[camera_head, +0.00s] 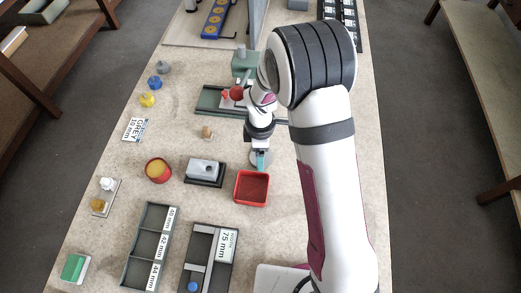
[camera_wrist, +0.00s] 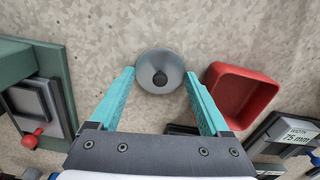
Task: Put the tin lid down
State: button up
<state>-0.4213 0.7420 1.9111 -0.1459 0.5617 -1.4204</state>
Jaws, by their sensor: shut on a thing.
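The tin lid (camera_wrist: 160,72) is a round grey disc with a dark knob, seen from above in the wrist view. My gripper (camera_wrist: 159,75) has teal fingers on the left and right of the lid's rim and is shut on it. In the head view my gripper (camera_head: 260,163) points down just behind the red square tray, and the lid is mostly hidden there. I cannot tell how high the lid is above the table. A round red tin with yellow contents (camera_head: 158,170) stands open to the left in the head view.
The red tray (camera_head: 251,202) is close beside the lid; it also shows in the wrist view (camera_wrist: 240,91). A grey block on a dark base (camera_head: 205,171) stands left of the tray. A green machine (camera_head: 210,99) is behind. Bare table lies around the small tan piece (camera_head: 207,132).

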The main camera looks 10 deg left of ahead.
jog(key=o, duration=1.2)
jog(key=shift+c, duration=0.2)
notch_tip(320, 180, up, 8)
jog(key=shift+d+f, duration=0.1)
jog(key=s+d+r+m+y, duration=0.1)
jog(key=s+d+r+m, duration=1)
jog(key=m, duration=0.4)
jog(key=s+d+r+m, duration=0.1)
jog(key=s+r+m, duration=0.1)
jog(key=s+m, duration=0.8)
jog(key=shift+s+r+y, duration=0.35)
jog(key=shift+s+y, duration=0.05)
jog(key=shift+s, duration=0.2)
